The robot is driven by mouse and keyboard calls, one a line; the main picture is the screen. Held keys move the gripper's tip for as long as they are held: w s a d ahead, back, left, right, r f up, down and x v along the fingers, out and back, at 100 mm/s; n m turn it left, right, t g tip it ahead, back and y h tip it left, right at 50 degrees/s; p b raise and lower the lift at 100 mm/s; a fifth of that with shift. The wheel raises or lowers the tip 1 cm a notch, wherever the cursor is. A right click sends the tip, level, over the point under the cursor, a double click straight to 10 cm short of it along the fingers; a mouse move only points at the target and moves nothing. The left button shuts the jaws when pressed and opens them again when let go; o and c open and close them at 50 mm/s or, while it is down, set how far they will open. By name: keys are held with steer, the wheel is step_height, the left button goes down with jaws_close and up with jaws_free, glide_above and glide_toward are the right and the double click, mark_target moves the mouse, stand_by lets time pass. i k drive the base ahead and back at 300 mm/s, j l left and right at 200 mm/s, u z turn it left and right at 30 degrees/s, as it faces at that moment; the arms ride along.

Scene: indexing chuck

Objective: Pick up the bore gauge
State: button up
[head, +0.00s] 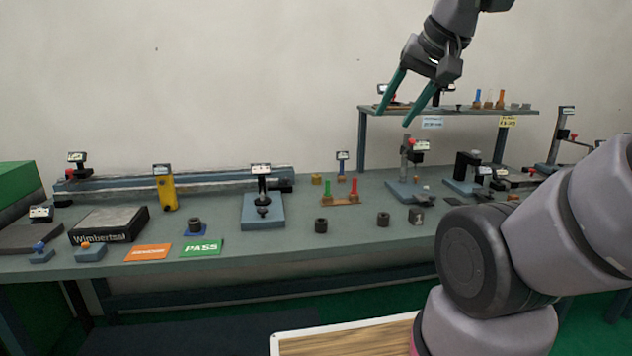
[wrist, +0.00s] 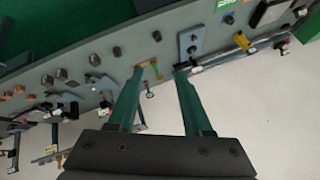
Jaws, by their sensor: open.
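A slim upright gauge with a small display head and a blue stem, which looks like the bore gauge (head: 342,160), stands at the back of the bench, behind the wooden rack with red and green pins. In the wrist view what appears to be the same gauge (wrist: 149,94) shows small between my fingers, well beyond them. My gripper (head: 394,117) is open and empty, high above the bench, to the right of the gauge in the head view. Its green fingers (wrist: 159,70) point down and away. Nothing touches them.
The pin rack (head: 340,199) stands just in front of the gauge, with dark rings (head: 321,226) nearer the front edge. A gauge stand (head: 262,210) is to the left. A raised shelf (head: 450,109) with small items is behind my gripper. Several instruments crowd the bench's right side.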

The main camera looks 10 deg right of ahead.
mark_target(342, 155)
steer(key=i+l, duration=0.4)
steer(key=i, duration=0.2)
steer(key=i+l, duration=0.45)
steer(key=i, duration=0.2)
